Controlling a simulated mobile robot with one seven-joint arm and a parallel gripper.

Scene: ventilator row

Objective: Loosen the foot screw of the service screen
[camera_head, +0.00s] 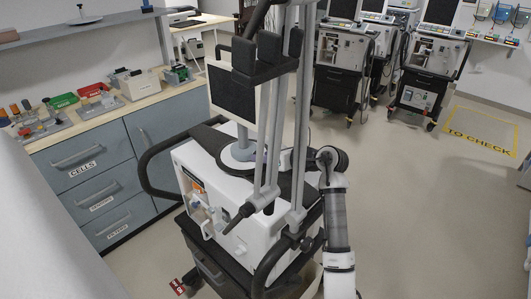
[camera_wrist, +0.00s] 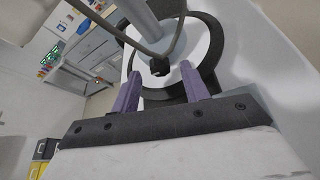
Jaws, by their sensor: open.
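The service screen (camera_head: 232,92) is a dark panel in a pale frame, standing on a grey pole above the ventilator. Its round pale foot (camera_head: 238,158) sits on the ventilator's top. In the wrist view the foot (camera_wrist: 196,40) is a white disc with a dark ring around the grey pole (camera_wrist: 140,18). A small black knob (camera_wrist: 159,67), seemingly the foot screw, shows between my fingertips, at the meeting of thin dark rods. My gripper (camera_wrist: 160,80) is open, with one purple finger on each side of the knob. Contact cannot be told. In the head view grey posts largely hide my gripper.
The ventilator (camera_head: 183,158) stands on a dark cart. Grey posts (camera_head: 301,110) and a black bracket (camera_head: 265,57) rise close to the foot. A workbench (camera_head: 140,104) with drawers is at left. More ventilators (camera_head: 430,60) stand behind. The floor (camera_head: 420,200) at right is clear.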

